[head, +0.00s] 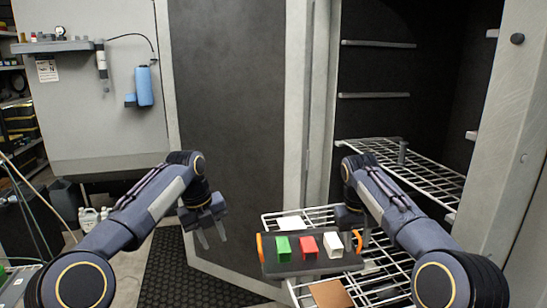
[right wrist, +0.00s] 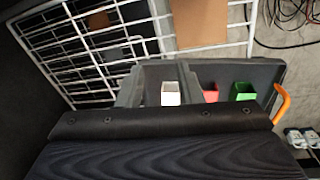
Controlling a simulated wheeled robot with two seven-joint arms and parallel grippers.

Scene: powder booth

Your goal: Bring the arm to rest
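My left gripper (head: 215,243) hangs over the floor mat, pointing down, its two fingers apart with nothing between them. My right gripper (head: 348,216) is at the right end of a dark grey tray (head: 310,268), close to the tray's right orange handle (head: 359,240). Its fingertips are hidden, so I cannot tell if it grips the handle. The tray holds a green block (head: 283,246), a red block (head: 308,246) and a white block (head: 333,245). In the right wrist view, the blocks and the other orange handle (right wrist: 281,103) show beyond my dark gripper body.
The tray is over a white wire rack (head: 380,284), with a brown panel (head: 331,294) and a white panel (head: 291,223) nearby. Another wire shelf (head: 425,178) is inside the open booth at right. The black floor mat (head: 172,275) is clear below my left gripper.

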